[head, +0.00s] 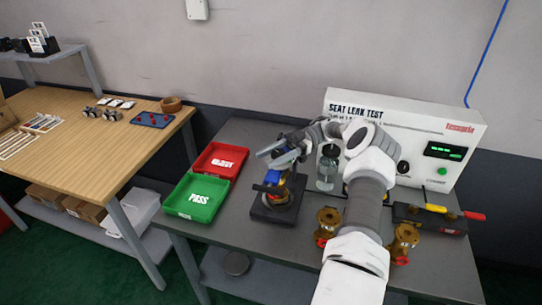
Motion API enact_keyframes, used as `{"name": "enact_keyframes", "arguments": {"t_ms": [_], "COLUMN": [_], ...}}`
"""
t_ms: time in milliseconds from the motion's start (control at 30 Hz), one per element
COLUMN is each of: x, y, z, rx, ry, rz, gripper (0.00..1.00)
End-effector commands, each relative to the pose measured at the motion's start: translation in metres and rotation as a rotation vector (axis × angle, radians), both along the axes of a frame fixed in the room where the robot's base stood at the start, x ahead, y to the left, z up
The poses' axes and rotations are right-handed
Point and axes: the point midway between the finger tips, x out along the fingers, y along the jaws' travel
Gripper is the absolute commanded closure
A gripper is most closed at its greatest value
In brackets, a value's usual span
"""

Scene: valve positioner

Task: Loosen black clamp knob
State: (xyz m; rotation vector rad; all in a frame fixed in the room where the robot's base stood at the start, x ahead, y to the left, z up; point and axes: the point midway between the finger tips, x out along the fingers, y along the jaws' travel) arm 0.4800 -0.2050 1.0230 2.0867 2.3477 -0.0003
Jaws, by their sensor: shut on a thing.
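A black fixture base (268,211) stands on the grey bench, left of the middle, with a device with blue, red and yellow parts (276,178) upright on it. My gripper (272,158) reaches in from the right and is at the top of this device, its fingers pointing left. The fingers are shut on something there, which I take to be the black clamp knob. The fingers and hand hide the knob itself, so its shape and turn cannot be seen.
A red tray (238,148) and a green PASS tray (190,214) lie left of the fixture. Brass valves (327,215) stand to the right near my arm. A glass jar (326,180) and the Seat Leak Test box (448,135) are behind.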

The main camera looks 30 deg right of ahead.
Motion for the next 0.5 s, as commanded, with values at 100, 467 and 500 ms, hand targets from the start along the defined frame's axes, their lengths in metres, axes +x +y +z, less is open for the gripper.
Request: {"name": "enact_keyframes", "arguments": {"t_ms": [100, 467, 500], "x": [0.0002, 0.0002, 0.0001], "y": [0.0022, 0.0012, 0.0011], "z": [0.0006, 0.0001, 0.0001], "rx": [0.005, 0.003, 0.002], "ry": [0.001, 0.000, 0.000], "rz": [0.005, 0.002, 0.002], "gripper": [1.00, 0.17, 0.17]}}
